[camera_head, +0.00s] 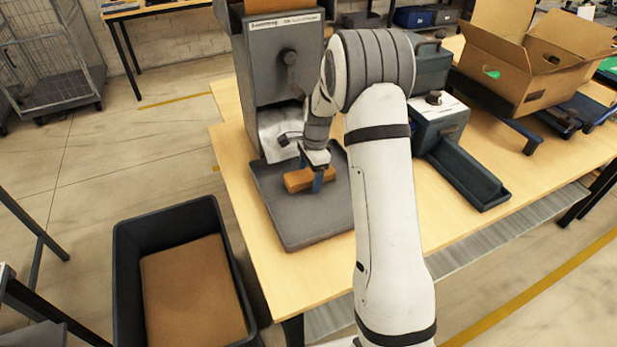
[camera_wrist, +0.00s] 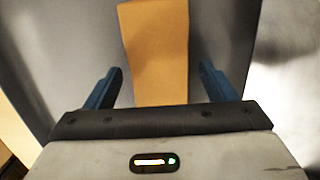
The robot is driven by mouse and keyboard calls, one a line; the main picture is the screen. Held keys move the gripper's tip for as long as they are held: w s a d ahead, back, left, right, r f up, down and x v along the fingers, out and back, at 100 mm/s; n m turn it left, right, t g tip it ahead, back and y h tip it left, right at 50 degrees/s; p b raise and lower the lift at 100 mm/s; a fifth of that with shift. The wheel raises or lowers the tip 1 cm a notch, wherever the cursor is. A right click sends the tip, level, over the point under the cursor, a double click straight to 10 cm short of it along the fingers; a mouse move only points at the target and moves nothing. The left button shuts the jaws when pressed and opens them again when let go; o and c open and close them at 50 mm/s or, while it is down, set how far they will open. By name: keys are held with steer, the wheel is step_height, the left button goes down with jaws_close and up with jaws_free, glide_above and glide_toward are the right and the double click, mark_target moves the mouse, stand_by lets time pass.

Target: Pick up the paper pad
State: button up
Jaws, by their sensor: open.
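The paper pad (camera_head: 298,180) is a small orange-brown block lying on the grey tray (camera_head: 290,224) in front of the grey dispenser machine. In the wrist view the paper pad (camera_wrist: 156,50) runs upright through the picture, between and beyond the two blue fingers. My gripper (camera_head: 318,178) is over the pad's right part, with its fingers on either side of it. In the wrist view my gripper (camera_wrist: 158,82) is open, with a gap between each finger and the pad. Whether the fingertips touch the tray cannot be told.
The grey machine (camera_head: 262,75) stands close behind the tray. A dark bin (camera_head: 128,262) with brown content stands on the floor at left. A dark label device (camera_head: 440,125) and an open cardboard box (camera_head: 490,70) stand at right on the wooden table (camera_head: 318,277).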

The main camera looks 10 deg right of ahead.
steer(key=c, duration=1)
steer(key=shift+r, duration=0.1)
steer(key=shift+c, duration=0.2)
